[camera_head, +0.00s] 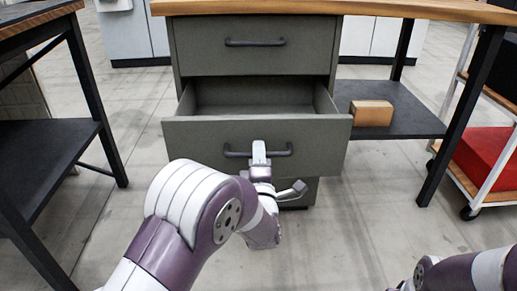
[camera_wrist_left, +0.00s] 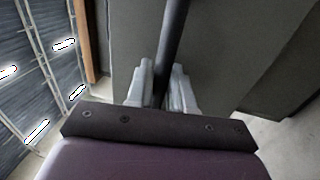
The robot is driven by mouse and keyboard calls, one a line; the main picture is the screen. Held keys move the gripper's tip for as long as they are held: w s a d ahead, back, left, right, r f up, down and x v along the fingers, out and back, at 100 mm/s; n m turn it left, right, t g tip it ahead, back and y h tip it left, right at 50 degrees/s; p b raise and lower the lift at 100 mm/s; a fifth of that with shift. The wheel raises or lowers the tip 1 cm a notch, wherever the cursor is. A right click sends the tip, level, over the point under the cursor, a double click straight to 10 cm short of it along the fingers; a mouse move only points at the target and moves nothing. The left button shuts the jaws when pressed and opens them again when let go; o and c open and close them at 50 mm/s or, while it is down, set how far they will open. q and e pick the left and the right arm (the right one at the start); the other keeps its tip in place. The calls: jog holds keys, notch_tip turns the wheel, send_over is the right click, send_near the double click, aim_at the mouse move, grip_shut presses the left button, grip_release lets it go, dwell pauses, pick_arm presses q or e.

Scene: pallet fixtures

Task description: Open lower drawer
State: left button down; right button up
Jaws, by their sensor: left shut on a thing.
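The grey cabinet has a closed upper drawer (camera_head: 255,45) with a dark bar handle. The drawer below it (camera_head: 200,140) is pulled out, and its empty-looking inside shows. My left gripper (camera_head: 259,152) is shut on the middle of this drawer's dark bar handle (camera_head: 236,152). In the left wrist view, the fingers of my left gripper (camera_wrist_left: 161,88) close around the handle bar (camera_wrist_left: 173,40), with the drawer front behind it. Part of the cabinet below the open drawer is hidden by my arm. My right arm shows at the bottom right; its gripper is out of view.
The cabinet stands under a wooden tabletop (camera_head: 350,8). A cardboard box (camera_head: 371,113) sits on a dark lower shelf (camera_head: 415,124) right of the drawer. A dark table (camera_head: 40,160) stands at left, and a cart with a red bin (camera_head: 485,160) at right. Floor is clear between.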

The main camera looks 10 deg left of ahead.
pick_arm(q)
jog(key=c, duration=1.2)
grip_release()
jog(key=shift+o, duration=0.2)
jog(key=p+v, duration=0.4)
jog(key=v, duration=0.8)
jog(key=shift+s, duration=0.4)
jog(key=shift+d+f+p, duration=0.1)
jog(key=shift+p, duration=0.2)
